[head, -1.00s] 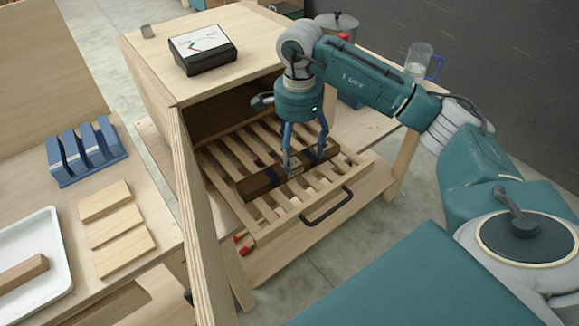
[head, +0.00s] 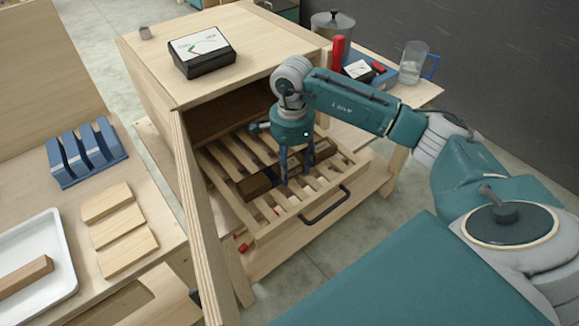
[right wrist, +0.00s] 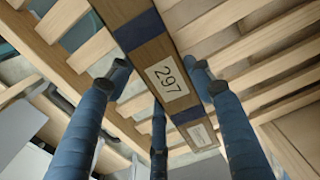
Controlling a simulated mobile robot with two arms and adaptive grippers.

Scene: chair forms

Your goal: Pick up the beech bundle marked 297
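The bundle marked 297 (head: 257,186) is a brown bar with dark blue bands, lying across the slats of the pulled-out rack (head: 264,232). In the right wrist view its white label reading 297 (right wrist: 166,80) faces the camera, with a smaller label further along. My right gripper (head: 297,177) points down over the bundle's middle. In the right wrist view its blue fingers (right wrist: 159,75) are spread, with fingertips on either side of the bundle, close to its edges. I cannot tell whether they touch it. The fingers hide part of the bundle in the head view. My left gripper is not in view.
The rack slides out of a wooden cabinet (head: 150,75) with a black box (head: 203,52) on top. An upright panel (head: 200,215) stands left of the rack. A black handle (head: 325,205) is on its front. A glass jug (head: 413,62) stands on the table behind.

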